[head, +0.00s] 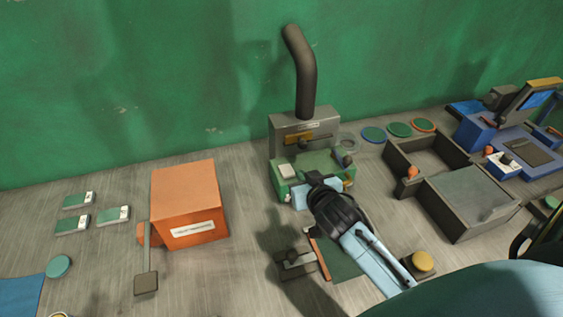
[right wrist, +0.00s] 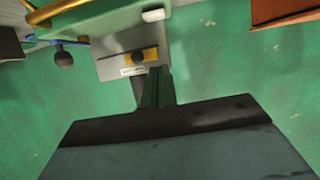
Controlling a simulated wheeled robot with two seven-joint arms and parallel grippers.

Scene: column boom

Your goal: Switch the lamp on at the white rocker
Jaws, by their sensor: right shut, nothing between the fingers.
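A pale block that looks like the white rocker (head: 289,171) sits on the left of a green base (head: 280,187); it also shows in the right wrist view (right wrist: 153,15). Behind the base stands a grey panel (head: 327,126) with a yellow plate, and a dark curved pipe (head: 303,75) rises above it. Which part is the lamp, and whether it is lit, I cannot tell. My right gripper (head: 314,182) is shut and empty over the base, to the right of the pale block. In the right wrist view its fingers (right wrist: 158,75) appear apart from the block. My left gripper is not in view.
An orange box (head: 188,194) stands to the left, with bare bench between it and the base. A dark open tray (head: 398,158) and a blue device (head: 480,132) stand to the right. A yellow round button (head: 423,261) is near my right arm.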

